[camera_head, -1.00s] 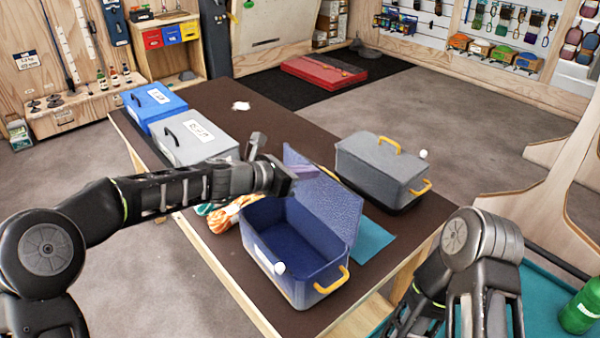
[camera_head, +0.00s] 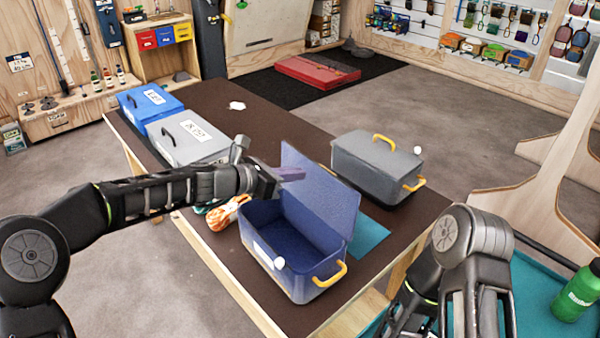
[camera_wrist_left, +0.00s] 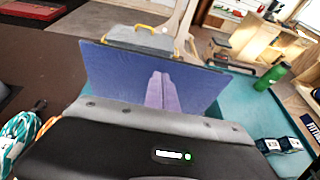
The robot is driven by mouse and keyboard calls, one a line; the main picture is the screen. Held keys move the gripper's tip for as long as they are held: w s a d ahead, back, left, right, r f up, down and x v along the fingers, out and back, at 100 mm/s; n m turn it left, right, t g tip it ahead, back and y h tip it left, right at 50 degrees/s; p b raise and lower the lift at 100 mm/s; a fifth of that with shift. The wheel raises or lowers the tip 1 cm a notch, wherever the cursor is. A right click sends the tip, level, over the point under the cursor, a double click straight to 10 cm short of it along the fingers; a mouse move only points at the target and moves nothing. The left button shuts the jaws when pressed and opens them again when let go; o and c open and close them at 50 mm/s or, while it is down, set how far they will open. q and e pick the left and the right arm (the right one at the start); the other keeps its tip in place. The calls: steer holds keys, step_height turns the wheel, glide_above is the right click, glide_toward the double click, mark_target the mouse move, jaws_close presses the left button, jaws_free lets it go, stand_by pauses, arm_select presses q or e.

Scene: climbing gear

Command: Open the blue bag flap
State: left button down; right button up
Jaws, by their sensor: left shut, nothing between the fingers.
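The blue bag (camera_head: 308,282) is a box-like case with a yellow handle, near the front of the brown table. Its flap (camera_head: 325,200) stands up, and the dark blue inside shows. The flap also fills the middle of the left wrist view (camera_wrist_left: 115,80). My left gripper (camera_head: 292,174) is shut and empty, beside the flap's upper left part, above the bag's far left side. Its purple-looking fingers (camera_wrist_left: 158,90) overlap the flap in the left wrist view; I cannot tell whether they touch it. Of my right arm only links show; its gripper is out of view.
A grey case (camera_head: 375,165) with yellow handles stands behind the bag. Another grey case (camera_head: 180,145) and a blue case (camera_head: 145,105) are at the left. Coiled rope (camera_head: 226,212) lies left of the bag. A green bottle (camera_head: 577,293) stands at the right. The table's far middle is mostly clear.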

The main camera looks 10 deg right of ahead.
arm_select(q)
step_height(320, 180, up, 10)
steer(key=s+a, duration=0.1)
steer(key=shift+a, duration=0.25)
steer(key=shift+a+f, duration=0.1)
